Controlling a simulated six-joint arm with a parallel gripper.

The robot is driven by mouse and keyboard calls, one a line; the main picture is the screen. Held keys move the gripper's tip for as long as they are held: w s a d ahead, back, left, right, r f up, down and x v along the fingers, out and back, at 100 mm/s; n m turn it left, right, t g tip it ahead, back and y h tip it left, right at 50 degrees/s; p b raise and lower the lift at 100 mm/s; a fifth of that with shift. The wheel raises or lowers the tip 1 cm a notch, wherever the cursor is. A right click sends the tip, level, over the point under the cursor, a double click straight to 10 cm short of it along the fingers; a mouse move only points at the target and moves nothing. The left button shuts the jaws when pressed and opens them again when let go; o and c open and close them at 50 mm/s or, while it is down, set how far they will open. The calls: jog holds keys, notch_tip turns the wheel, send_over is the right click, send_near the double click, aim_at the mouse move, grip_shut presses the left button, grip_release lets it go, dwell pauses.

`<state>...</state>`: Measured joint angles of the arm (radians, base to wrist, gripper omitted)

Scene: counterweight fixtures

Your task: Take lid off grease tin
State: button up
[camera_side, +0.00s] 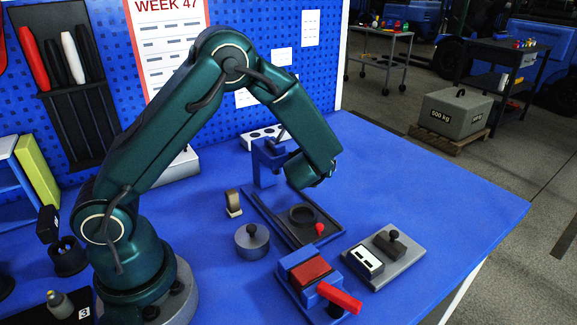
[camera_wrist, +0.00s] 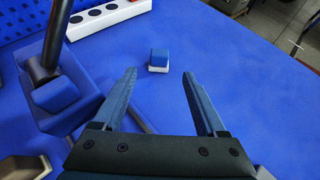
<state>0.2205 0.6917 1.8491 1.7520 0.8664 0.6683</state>
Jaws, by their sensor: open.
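A grey round tin with a flat top and a dark knob (camera_side: 252,242) stands upright on the blue bench in the side view. It looks like the grease tin with its lid on. It does not show in the wrist view. My gripper (camera_wrist: 159,73) is open in the wrist view, with nothing between its fingers. In the side view my wrist hangs above the bench, behind and to the right of the tin and well apart from it. The fingers are hard to make out there.
A dark tray (camera_side: 335,238) with a round ring lies right of the tin. A blue vise with a red handle (camera_side: 339,297) stands in front. A grey plate with a knob (camera_side: 408,257) lies right. A small blue-and-white block (camera_wrist: 158,60) is beyond my fingers, near a power strip (camera_wrist: 108,17).

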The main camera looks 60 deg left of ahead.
jog(key=o, duration=0.4)
notch_tip(320, 180, up, 4)
jog(key=w+n, duration=0.2)
jog(key=n, duration=0.2)
jog(key=n+g+h, duration=0.9)
jog(key=n, duration=0.5)
send_near(251, 226)
notch_tip(251, 226, down, 4)
jog(key=shift+w+a+f, duration=0.1)
jog(key=shift+w, duration=0.05)
jog(key=shift+f, duration=0.15)
jog(key=shift+s+f, duration=0.2)
jog(key=shift+f, duration=2.25)
